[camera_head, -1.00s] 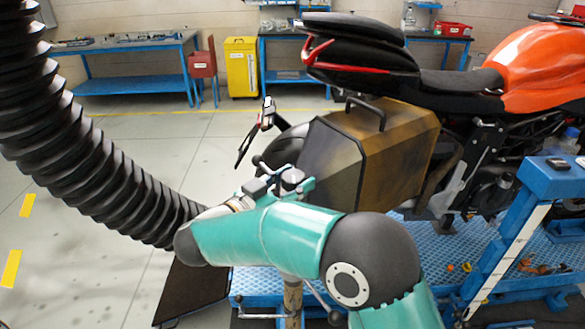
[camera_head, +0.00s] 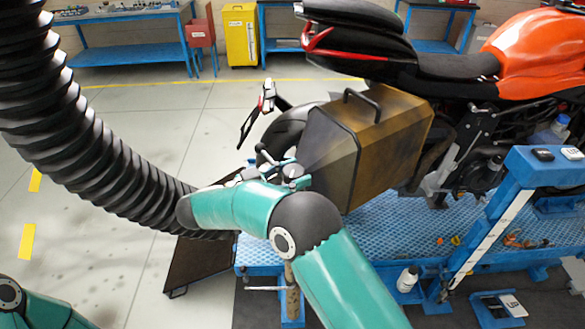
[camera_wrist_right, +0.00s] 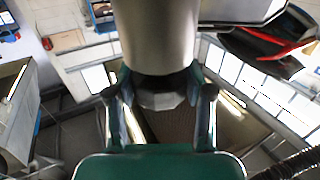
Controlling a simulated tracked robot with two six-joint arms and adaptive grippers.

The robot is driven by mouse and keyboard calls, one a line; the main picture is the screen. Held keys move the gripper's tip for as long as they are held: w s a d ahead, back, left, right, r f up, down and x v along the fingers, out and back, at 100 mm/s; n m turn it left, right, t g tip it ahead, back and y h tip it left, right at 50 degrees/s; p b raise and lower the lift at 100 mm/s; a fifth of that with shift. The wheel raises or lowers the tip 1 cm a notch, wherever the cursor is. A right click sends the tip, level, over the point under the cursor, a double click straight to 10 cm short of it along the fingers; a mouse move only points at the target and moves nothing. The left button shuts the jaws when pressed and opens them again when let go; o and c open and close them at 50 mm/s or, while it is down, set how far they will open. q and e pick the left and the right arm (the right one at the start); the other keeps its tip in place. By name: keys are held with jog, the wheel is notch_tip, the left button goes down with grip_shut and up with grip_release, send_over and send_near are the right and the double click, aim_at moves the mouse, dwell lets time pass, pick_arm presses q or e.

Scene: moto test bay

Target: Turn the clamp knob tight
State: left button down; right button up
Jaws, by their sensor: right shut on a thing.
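My right gripper (camera_head: 290,173) is beside the rear end of the motorcycle, close to the brown side case. In the right wrist view its two fingers (camera_wrist_right: 160,104) are closed around a grey faceted piece, the clamp knob (camera_wrist_right: 162,96). The knob sits against a large smooth grey metal cylinder (camera_wrist_right: 158,36). The arm hides most of this spot in the head view, so the knob's turn angle cannot be read. My left gripper is out of view; only a piece of the left arm shows at the bottom left.
A thick black corrugated hose (camera_head: 95,140) hangs at the left and ends near my right wrist. The brown side case (camera_head: 372,150) and the orange motorcycle (camera_head: 530,60) are at the right, over a blue lift (camera_head: 375,225). The floor at left is clear.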

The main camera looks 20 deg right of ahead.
jog(key=shift+r, duration=0.1)
jog(key=o, duration=1.2)
